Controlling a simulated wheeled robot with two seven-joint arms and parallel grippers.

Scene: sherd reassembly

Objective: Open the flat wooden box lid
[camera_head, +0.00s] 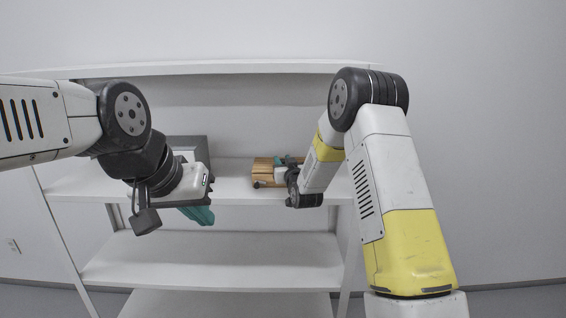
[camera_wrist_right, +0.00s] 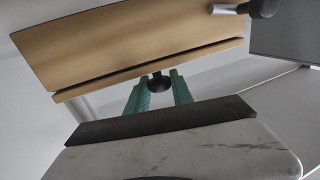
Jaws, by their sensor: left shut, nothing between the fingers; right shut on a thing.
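The flat wooden box (camera_head: 263,171) sits on the upper shelf, partly hidden by my right gripper. In the right wrist view its tan wood (camera_wrist_right: 130,42) fills the top, with a dark seam above a narrow wooden strip. My right gripper (camera_head: 280,161) is at the box; the right wrist view shows its teal fingers (camera_wrist_right: 158,88) shut on a dark round knob (camera_wrist_right: 158,80) at the strip. I cannot tell from these views whether the lid is raised. My left gripper (camera_head: 205,216), with teal fingers, is shut and empty, in front of the shelf and left of the box.
The white shelf unit (camera_head: 215,272) has bare lower boards. A grey-framed panel (camera_head: 188,147) stands on the upper shelf behind my left arm, left of the box. The shelf between panel and box looks clear.

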